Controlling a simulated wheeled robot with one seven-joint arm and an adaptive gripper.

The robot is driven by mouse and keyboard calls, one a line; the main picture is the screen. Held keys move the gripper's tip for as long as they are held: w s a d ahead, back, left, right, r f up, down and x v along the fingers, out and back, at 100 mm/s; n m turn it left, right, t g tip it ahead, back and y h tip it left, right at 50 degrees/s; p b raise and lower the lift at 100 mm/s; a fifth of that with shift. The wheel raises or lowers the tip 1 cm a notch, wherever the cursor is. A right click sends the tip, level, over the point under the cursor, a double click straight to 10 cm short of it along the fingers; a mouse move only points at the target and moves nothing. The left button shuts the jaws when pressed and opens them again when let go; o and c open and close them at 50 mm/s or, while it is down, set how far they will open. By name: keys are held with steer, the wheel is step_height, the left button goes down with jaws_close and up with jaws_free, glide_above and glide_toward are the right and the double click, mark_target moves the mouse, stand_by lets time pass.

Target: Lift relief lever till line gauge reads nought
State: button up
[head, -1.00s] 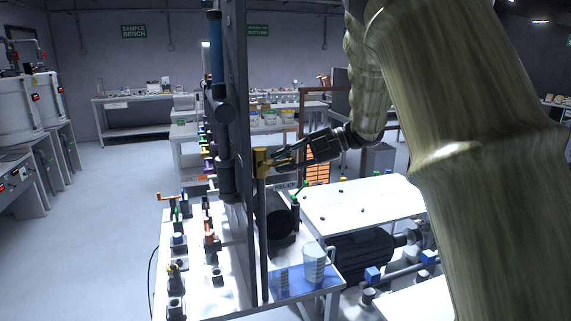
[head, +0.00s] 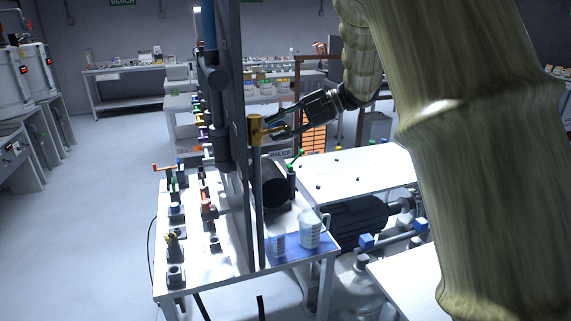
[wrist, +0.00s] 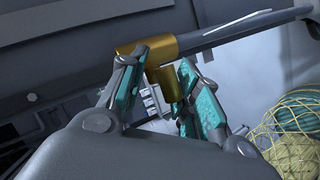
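A brass fitting (head: 256,130) sits on a dark upright pipe beside the tall panel, with a short brass stub pointing right. My gripper (head: 279,122) is at this stub, its fingers apart. In the wrist view the brass fitting (wrist: 150,50) is around the grey pipe, and its stub (wrist: 166,84) lies between the teal fingertips of my gripper (wrist: 160,88). I cannot tell whether the pads touch it. A "RELIEF" label (head: 281,153) shows just below and behind, near a small green-handled lever (head: 294,161). No gauge reading can be made out.
A white bench (head: 205,262) left of the panel (head: 238,190) carries several small valves. A clear jug (head: 310,229) stands on a blue mat. A dark cylinder (head: 275,187) is behind the pipe. A yellow mesh (wrist: 290,140) is near my gripper's right side.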

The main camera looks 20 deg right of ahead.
steer(key=shift+f, duration=0.1)
steer(key=shift+d+f+m+y, duration=0.1)
steer(key=shift+f+m+y, duration=0.35)
steer(key=shift+y, duration=0.75)
steer(key=shift+d+f+b, duration=0.25)
steer(key=shift+b, duration=0.05)
steer(key=b+v, duration=0.3)
steer(key=v, duration=0.7)
steer(key=a+f+m+t+h, duration=0.1)
steer(key=f+m, duration=0.3)
steer(key=f, duration=0.8)
steer(key=w+a+f+m+t+h+b, duration=0.1)
steer(key=f+m, duration=0.4)
steer(key=f, duration=0.7)
steer(key=w+a+f+m+t+h+b, duration=0.1)
steer(key=a+f+m+t+h, duration=0.2)
steer(key=f, duration=0.9)
steer(key=shift+w+a+f+m+t, duration=0.3)
steer(key=shift+a+m+t, duration=0.35)
steer(key=shift+m+t, duration=0.35)
steer(key=shift+s+f, duration=0.1)
steer(key=shift+f, duration=0.05)
